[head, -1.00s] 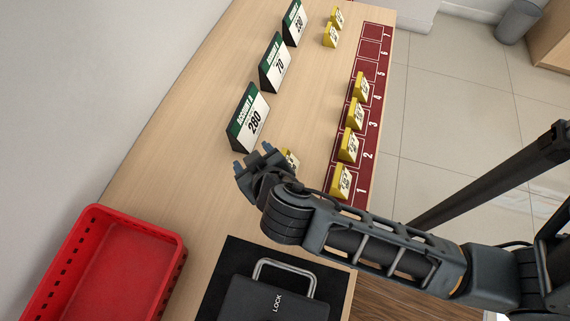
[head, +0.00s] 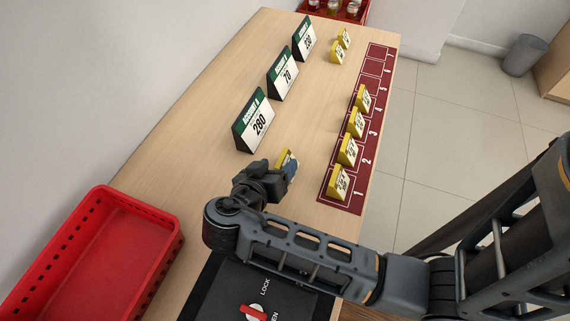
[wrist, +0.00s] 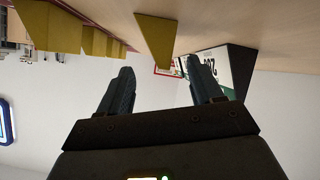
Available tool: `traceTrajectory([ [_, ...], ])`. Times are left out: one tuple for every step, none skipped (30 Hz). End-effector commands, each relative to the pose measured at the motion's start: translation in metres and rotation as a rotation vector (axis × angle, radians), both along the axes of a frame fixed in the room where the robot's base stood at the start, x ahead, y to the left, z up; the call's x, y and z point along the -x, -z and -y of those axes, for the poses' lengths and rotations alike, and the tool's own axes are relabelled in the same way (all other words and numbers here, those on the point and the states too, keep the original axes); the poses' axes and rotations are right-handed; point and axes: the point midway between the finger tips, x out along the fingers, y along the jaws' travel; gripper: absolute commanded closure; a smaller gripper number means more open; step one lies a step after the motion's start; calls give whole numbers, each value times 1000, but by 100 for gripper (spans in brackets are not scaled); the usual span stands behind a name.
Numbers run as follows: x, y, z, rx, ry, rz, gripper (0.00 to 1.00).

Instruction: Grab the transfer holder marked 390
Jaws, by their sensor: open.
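Several small yellow transfer holders with white faces are on the counter; their printed numbers are too small to read, so I cannot tell which is marked 390. One yellow holder (head: 286,157) stands alone just beyond my gripper (head: 280,171), partly hidden by it. In the wrist view a yellow holder (wrist: 157,42) lies ahead of the gap between my two fingers (wrist: 164,88), apart from them. My gripper is open and empty. More yellow holders (head: 347,150) stand in a row along the red numbered strip (head: 375,70), and two (head: 337,52) stand at the far end.
Three green-and-white account signs stand along the left; the nearest sign (head: 254,120) is close beyond my gripper. A red basket (head: 95,255) is at the lower left. A black lock box (head: 262,290) is below my arm. The middle of the counter is clear.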

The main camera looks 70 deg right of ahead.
Motion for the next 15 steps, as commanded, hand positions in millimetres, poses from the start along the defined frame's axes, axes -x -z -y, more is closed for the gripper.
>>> traceTrajectory([
  [1, 2, 6, 0, 2, -3, 35],
  [1, 5, 10, 0, 2, -5, 35],
  [1, 8, 14, 1, 1, -4, 35],
  [1, 11, 18, 0, 2, -5, 35],
  [1, 14, 22, 0, 3, -4, 35],
  [1, 16, 27, 0, 3, -3, 35],
  [1, 18, 29, 0, 2, -2, 35],
  [1, 20, 32, 0, 1, -2, 35],
  [1, 22, 34, -1, 0, -2, 35],
  [1, 23, 36, -1, 1, -1, 35],
  [1, 23, 37, -1, 1, -1, 35],
  [1, 24, 38, -1, 0, -1, 35],
  [1, 24, 38, -1, 0, -1, 35],
  [1, 24, 38, -1, -1, -1, 35],
  [1, 24, 38, -1, -1, -1, 35],
])
